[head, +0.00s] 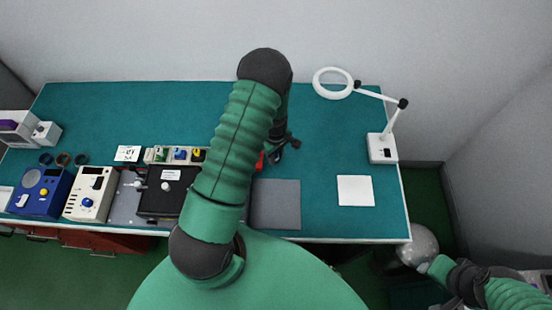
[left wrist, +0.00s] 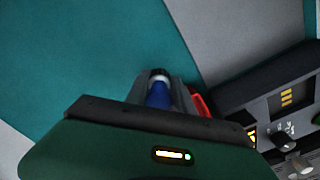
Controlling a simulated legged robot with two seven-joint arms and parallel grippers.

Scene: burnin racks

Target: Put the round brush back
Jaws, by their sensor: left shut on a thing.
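My left gripper (head: 282,150) hangs over the teal bench mat, just behind the grey pad, partly hidden by my own arm. In the left wrist view it (left wrist: 160,95) is shut on a blue thing (left wrist: 159,95) with a pale band and a dark end, which looks like the handle of the round brush. The bristles cannot be made out. A red thing (left wrist: 201,103) lies beside the fingers; it also shows in the head view (head: 260,161).
A black unit (head: 172,188), a cream meter (head: 90,193) and a blue unit (head: 40,190) line the front left. Small bins (head: 180,154) stand behind them. A ring lamp (head: 333,83) and a white sheet (head: 355,190) are at right. The back of the mat is clear.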

